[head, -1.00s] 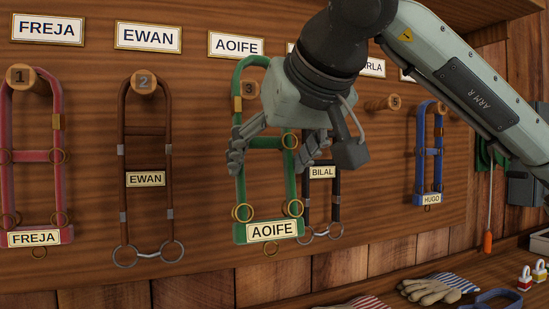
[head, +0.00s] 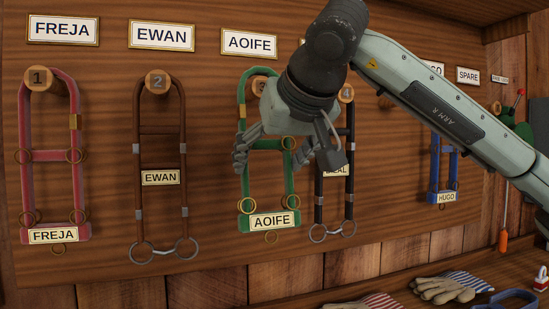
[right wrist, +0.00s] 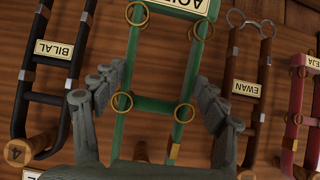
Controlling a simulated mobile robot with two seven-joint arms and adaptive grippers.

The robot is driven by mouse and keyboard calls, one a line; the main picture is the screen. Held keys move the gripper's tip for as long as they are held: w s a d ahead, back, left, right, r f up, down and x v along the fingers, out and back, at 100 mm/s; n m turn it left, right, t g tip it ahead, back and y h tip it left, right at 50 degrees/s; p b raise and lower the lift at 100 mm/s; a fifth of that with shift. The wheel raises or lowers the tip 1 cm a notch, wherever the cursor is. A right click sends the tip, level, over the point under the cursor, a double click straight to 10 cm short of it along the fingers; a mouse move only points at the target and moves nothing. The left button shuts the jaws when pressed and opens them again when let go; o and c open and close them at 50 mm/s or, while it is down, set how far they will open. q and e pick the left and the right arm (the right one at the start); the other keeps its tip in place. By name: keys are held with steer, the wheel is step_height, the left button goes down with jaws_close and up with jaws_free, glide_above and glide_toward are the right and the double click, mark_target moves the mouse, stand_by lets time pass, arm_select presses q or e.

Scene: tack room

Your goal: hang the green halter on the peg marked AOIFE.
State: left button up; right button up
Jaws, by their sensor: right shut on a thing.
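The green halter (head: 244,182) hangs upright below the AOIFE sign (head: 249,44), its own AOIFE plate at the bottom. I cannot tell whether the loop rests on the peg. My right gripper (head: 271,160) is shut on the halter and hides part of its upper right side. In the right wrist view, upside down, the halter (right wrist: 150,104) lies between the fingers (right wrist: 158,80). My left gripper is not in view.
The red FREJA halter (head: 56,156) and brown EWAN halter (head: 160,200) hang to the left. The black BILAL halter (head: 320,200) hangs close on the right, partly behind my gripper. The blue HUGO halter (head: 444,165) is farther right. Gloves (head: 440,290) lie on the bench below.

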steer(key=shift+w+a, duration=0.3)
steer(key=shift+w, duration=0.45)
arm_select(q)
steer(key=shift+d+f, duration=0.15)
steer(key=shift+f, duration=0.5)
arm_select(e)
steer(key=shift+w+a+f, duration=0.1)
steer(key=shift+w+f, duration=0.3)
steer(key=shift+w, duration=0.1)
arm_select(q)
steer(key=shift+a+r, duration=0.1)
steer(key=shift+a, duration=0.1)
